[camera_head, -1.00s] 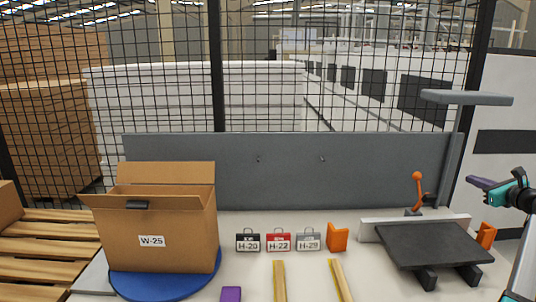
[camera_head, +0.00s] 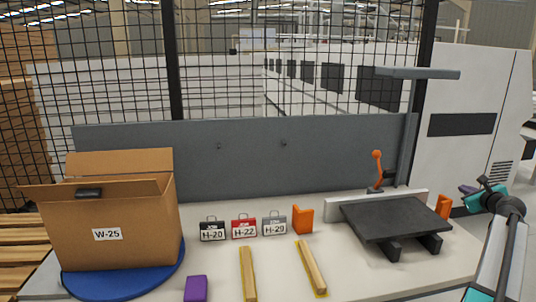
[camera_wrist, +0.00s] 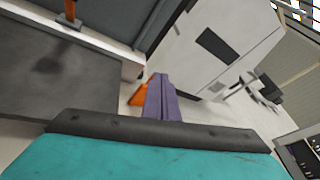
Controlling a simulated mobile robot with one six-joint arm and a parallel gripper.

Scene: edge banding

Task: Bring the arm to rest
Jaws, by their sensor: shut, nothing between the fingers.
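My gripper (camera_head: 468,190) is at the right of the head view, beyond the right end of the bench and close to an orange block. Its purple fingers (camera_wrist: 163,100) are together in the wrist view, with nothing between them. My arm comes up from the lower right corner of the head view. The gripper is small and partly turned away in the head view.
A dark plate (camera_head: 395,217) on supports lies left of my gripper, with an orange-knobbed lever (camera_head: 377,170) behind it. An orange block (camera_head: 443,206) stands beside it. An open box (camera_head: 120,220) marked W-25 sits on a blue disc (camera_head: 120,286). A white cabinet (camera_head: 470,90) stands behind.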

